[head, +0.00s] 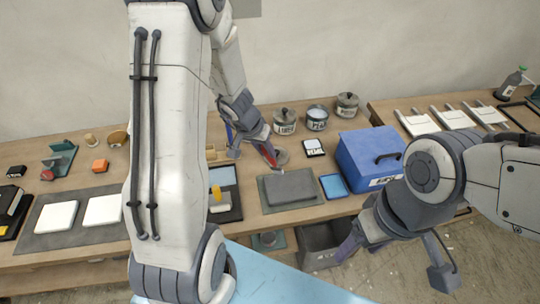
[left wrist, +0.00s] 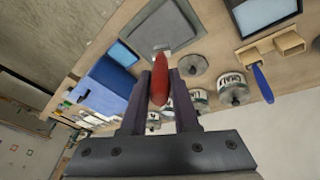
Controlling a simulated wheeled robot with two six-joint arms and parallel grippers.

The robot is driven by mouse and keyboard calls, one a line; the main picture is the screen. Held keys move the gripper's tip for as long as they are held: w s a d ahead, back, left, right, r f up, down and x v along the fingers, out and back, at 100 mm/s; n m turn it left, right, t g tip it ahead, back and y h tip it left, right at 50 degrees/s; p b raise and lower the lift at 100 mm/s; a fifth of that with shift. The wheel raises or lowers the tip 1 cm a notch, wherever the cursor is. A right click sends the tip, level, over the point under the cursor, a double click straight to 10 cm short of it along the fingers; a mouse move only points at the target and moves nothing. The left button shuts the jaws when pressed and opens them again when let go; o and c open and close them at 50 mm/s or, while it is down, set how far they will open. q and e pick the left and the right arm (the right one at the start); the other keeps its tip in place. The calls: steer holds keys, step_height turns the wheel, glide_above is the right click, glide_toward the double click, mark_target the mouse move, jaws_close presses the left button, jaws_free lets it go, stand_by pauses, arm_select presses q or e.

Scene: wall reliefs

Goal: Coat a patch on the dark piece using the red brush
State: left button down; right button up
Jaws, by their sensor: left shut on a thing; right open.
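The dark piece (head: 290,187) is a flat grey slab lying on a grey-green mat (head: 312,201) on the bench. It also shows at the top of the left wrist view (left wrist: 163,27). My left gripper (head: 262,140) is shut on the red brush (left wrist: 155,94), held by its red handle with the head pointing away from the gripper. In the left wrist view the brush head appears near the slab's edge; I cannot tell whether it touches. In the head view the brush (head: 268,153) is just behind the slab. My right gripper (head: 396,258) is open and empty at the bench's front.
Three lidded pots (head: 317,118) stand behind the slab. A round grey lid or dish (left wrist: 192,65) lies near the brush. A blue box (head: 370,155) and a blue pad (head: 333,186) are to the right. A blue-handled brush (left wrist: 263,84) rests on a holder. A grey bin (head: 322,240) is below.

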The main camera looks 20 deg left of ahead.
mark_target(272, 161)
arm_select(q)
steer(key=shift+w+a, duration=0.15)
steer(key=shift+w, duration=0.1)
steer(key=shift+a+f+b, duration=0.2)
steer(key=shift+f+b, duration=0.15)
steer(key=shift+b, duration=0.05)
steer(key=shift+s+b+x, duration=0.2)
steer(key=shift+b+x, duration=0.6)
steer(key=shift+x, duration=0.2)
steer(key=shift+s+b+x, duration=0.2)
steer(key=shift+b+x, duration=0.6)
steer(key=shift+x, duration=0.25)
arm_select(e)
steer(key=shift+w+a+f, duration=0.1)
steer(key=shift+w+f, duration=0.05)
steer(key=shift+f, duration=0.5)
steer(key=shift+w+a+f, duration=0.15)
steer(key=shift+w+f, duration=0.05)
steer(key=shift+f, duration=0.4)
steer(key=shift+w+a+f, duration=0.1)
steer(key=shift+w+f, duration=0.05)
steer(key=shift+f, duration=0.5)
arm_select(q)
steer(key=shift+f, duration=0.15)
